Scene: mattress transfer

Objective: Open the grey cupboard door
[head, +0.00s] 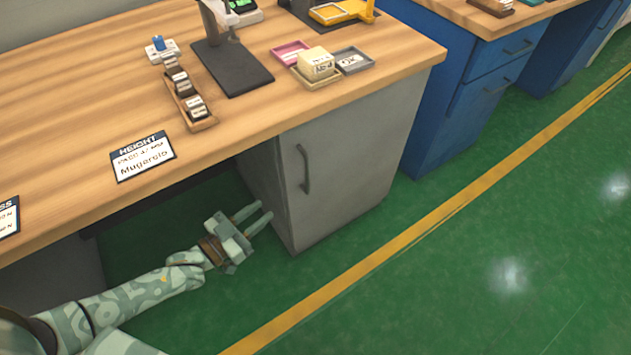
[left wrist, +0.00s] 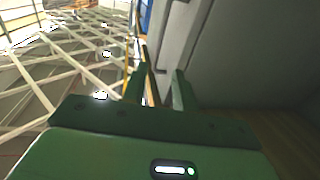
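The grey cupboard (head: 350,160) stands under the right end of the wooden worktop in the head view, with its door closed. A dark vertical bar handle (head: 304,168) is near the left edge of the door. My left gripper (head: 264,210) is open and empty, low in front of the cupboard's left side, to the left of and below the handle and apart from it. In the left wrist view, the two fingers (left wrist: 158,90) are spread, with a grey cupboard surface (left wrist: 187,40) beyond them. My right gripper is in neither view.
The worktop edge (head: 225,138) overhangs the space by my left arm. A Height card (head: 142,157), a rack of small blocks (head: 190,102) and small trays (head: 352,61) lie on top. A blue cabinet (head: 450,120) stands to the right. The green floor (head: 440,270) before the door is clear.

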